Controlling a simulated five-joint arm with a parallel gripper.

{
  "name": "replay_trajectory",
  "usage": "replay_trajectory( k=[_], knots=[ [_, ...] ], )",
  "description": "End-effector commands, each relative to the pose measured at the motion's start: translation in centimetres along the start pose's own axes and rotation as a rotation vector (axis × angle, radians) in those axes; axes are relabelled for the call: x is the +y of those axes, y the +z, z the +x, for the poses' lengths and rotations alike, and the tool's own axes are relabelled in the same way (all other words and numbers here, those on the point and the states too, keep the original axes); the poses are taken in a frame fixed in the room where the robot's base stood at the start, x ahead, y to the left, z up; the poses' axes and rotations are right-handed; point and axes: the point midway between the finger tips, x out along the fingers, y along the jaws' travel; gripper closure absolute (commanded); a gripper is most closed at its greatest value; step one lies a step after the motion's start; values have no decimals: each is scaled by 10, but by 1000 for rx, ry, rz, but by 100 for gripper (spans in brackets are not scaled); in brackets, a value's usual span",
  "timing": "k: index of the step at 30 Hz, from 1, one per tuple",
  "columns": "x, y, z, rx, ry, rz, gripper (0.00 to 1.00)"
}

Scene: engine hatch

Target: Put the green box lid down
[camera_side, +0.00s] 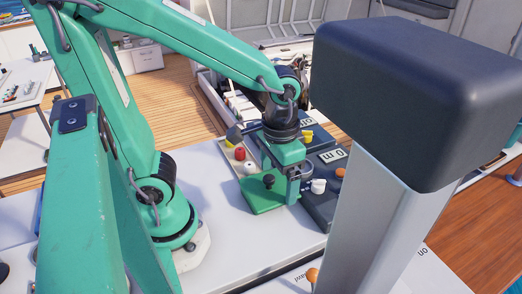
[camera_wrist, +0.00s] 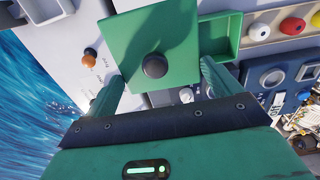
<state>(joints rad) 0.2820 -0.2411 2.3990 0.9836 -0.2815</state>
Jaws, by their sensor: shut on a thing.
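The green box lid (camera_wrist: 130,40) is a flat square plate with a dark round knob (camera_wrist: 155,66) at its middle. It also shows in the side view (camera_side: 259,203), low over the pale worktop. My gripper (camera_wrist: 162,84) is shut on the lid, with one finger at each side of its near edge. In the side view my gripper (camera_side: 292,192) points down beside the lid. A green open box (camera_wrist: 222,58) shows partly behind the lid, to its right. The lid hides the rest of it. I cannot tell the gap between lid and box.
Red, yellow and white knobs (camera_wrist: 292,26) stand on a panel beyond the box. A dark blue panel (camera_side: 322,203) with a white cup-like part lies right of my gripper. An orange knob (camera_wrist: 90,54) is left of the lid. A large dark-topped post blocks the side view's right.

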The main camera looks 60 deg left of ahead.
Motion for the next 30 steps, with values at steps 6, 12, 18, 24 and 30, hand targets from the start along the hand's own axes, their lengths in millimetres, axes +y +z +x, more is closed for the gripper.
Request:
replay_trajectory(
  k=[6, 12, 18, 24, 30],
  knots=[
    [21, 5, 10, -3, -1, 6, 32],
    [48, 15, 23, -2, -1, 8, 32],
    [73, 29, 36, -3, -2, 5, 32],
    [88, 38, 43, -1, -1, 2, 32],
    [92, 41, 45, 0, 0, -1, 32]
  ],
)
